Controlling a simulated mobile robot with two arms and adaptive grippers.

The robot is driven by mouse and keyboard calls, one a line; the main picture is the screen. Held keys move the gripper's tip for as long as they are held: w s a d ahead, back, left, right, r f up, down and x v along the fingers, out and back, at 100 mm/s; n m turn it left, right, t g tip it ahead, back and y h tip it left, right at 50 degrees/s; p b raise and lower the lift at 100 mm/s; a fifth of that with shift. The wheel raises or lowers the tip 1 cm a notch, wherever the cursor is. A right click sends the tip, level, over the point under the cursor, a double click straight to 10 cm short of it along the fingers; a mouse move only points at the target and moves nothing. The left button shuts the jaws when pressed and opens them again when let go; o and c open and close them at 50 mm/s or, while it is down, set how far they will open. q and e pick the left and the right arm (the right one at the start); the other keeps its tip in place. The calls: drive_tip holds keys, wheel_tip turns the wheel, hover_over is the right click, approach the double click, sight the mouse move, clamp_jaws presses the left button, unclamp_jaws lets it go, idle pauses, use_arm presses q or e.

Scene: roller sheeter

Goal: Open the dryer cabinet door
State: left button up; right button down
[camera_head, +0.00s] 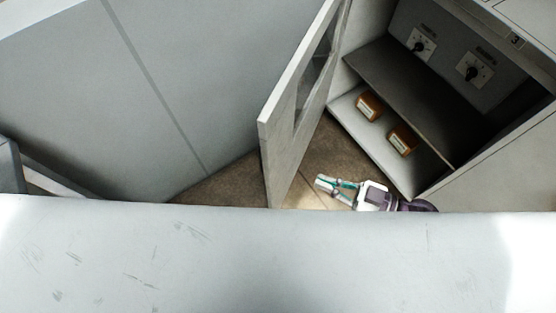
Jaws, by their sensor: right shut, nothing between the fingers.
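The dryer cabinet door (283,135) is a grey panel with a window in it, and it stands swung open, away from the cabinet (345,112). The cabinet's inside is exposed, with a dark shelf. My right gripper (319,184) is in front of the cabinet opening, to the right of the door's lower edge and apart from it. Its fingers are shut and hold nothing. I cannot see a handle on the door. My left gripper is not in view.
Two orange-brown blocks (368,105) (402,140) with pale labels sit on the cabinet's lower floor. Two dark knobs (421,45) (475,72) are on the back panel. A large pale surface (270,260) fills the bottom. Brown floor (225,185) shows left of the door.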

sight(270, 161)
drive_tip(key=x, duration=1.1)
drive_tip(key=shift+r+p, duration=0.1)
drive_tip(key=shift+p, duration=0.2)
